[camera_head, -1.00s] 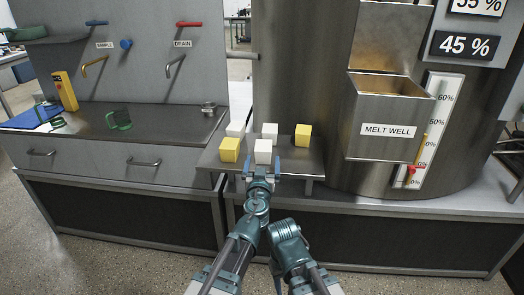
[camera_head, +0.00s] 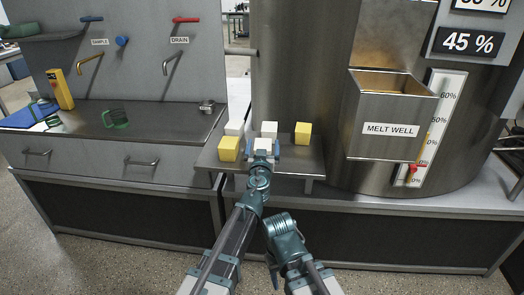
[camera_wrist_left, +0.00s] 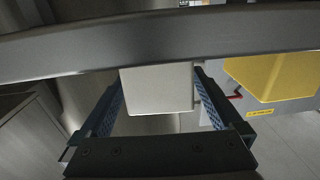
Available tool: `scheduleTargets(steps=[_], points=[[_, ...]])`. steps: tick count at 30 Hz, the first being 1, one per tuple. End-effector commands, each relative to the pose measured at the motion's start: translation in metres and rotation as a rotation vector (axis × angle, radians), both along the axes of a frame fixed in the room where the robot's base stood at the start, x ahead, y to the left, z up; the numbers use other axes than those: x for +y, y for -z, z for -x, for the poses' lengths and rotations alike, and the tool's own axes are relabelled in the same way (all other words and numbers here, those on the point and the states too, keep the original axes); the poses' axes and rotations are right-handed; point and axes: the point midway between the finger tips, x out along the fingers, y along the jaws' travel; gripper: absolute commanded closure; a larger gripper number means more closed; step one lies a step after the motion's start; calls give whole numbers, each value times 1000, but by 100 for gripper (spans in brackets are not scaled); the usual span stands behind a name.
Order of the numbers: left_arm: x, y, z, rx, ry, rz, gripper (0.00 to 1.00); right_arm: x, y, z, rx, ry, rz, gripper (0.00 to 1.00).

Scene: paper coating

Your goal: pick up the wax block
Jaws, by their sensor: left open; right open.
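Wax blocks stand on a small metal shelf (camera_head: 292,165): white ones and yellow ones. My left gripper (camera_head: 262,151) is open at the front white block (camera_head: 263,145), with one finger on either side of it. In the left wrist view this white block (camera_wrist_left: 158,88) shows between the open fingers; I cannot tell whether they touch it. A yellow block (camera_head: 228,148) is just left of the gripper. Another yellow block (camera_head: 302,133) is to the right. Two white blocks (camera_head: 269,129) (camera_head: 234,127) stand behind. My right gripper (camera_head: 286,238) is low in front of the cabinet, apart from the blocks.
The melt well (camera_head: 391,112) juts out right of the shelf. A large steel drum (camera_head: 300,70) rises behind the blocks.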

Motion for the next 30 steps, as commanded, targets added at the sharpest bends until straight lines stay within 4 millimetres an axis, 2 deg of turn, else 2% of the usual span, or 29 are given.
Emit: scheduleTargets(steps=[2,18,30], points=[[0,0,1,0,0,0,0,0,0,0,0,0,0,50],[0,0,1,0,0,0,97,0,0,0,0,0,0,50],[0,-3,1,0,-1,0,99,0,-3,0,0,0,0,50]])
